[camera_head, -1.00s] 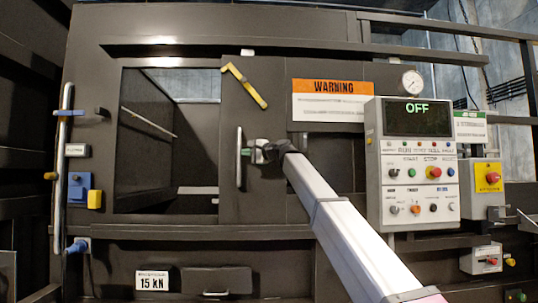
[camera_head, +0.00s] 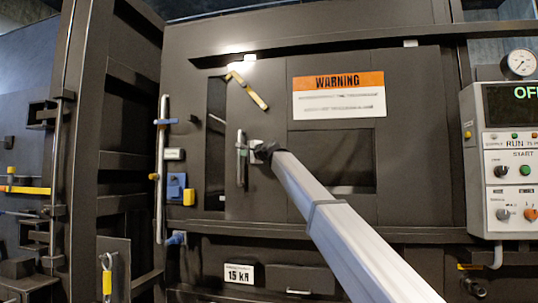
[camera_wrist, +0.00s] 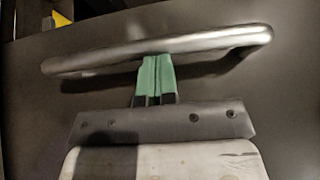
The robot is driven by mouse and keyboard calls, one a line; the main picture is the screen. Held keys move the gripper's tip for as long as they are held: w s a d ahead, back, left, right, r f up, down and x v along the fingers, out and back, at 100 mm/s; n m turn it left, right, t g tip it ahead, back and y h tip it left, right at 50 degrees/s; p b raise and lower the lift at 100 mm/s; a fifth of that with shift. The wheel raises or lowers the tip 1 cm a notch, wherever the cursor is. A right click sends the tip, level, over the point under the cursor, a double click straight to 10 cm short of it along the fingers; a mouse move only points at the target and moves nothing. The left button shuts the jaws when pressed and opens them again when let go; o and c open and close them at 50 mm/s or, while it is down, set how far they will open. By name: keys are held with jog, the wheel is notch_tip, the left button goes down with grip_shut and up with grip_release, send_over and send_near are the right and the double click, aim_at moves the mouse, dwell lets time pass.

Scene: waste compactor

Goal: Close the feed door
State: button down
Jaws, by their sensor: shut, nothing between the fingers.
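The feed door (camera_head: 262,195) is a dark sliding panel with an orange-and-white warning sign (camera_head: 339,95). A narrow dark gap (camera_head: 215,150) of the feed opening shows along its left edge. Its vertical metal bar handle (camera_head: 241,158) is near that edge. My gripper (camera_head: 256,152) is at the right side of the handle, shut and empty. In the wrist view its green fingertips (camera_wrist: 155,72) are together against or very near the middle of the bar handle (camera_wrist: 160,52); contact cannot be told for certain.
A yellow latch lever (camera_head: 248,90) sits above the handle. Left of the gap are a vertical rod (camera_head: 161,170) and a blue-and-yellow latch block (camera_head: 178,190). A control panel (camera_head: 505,160) stands at right. A rail (camera_head: 300,40) runs above the door.

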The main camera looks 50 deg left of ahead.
jog(key=s+a, duration=0.9)
jog(key=a, duration=0.5)
jog(key=shift+s+a, duration=0.3)
jog(key=shift+s+a+r, duration=0.1)
jog(key=w+d, duration=0.3)
jog(key=d, duration=1)
jog(key=shift+w+d, duration=0.2)
jog(key=shift+d, duration=0.05)
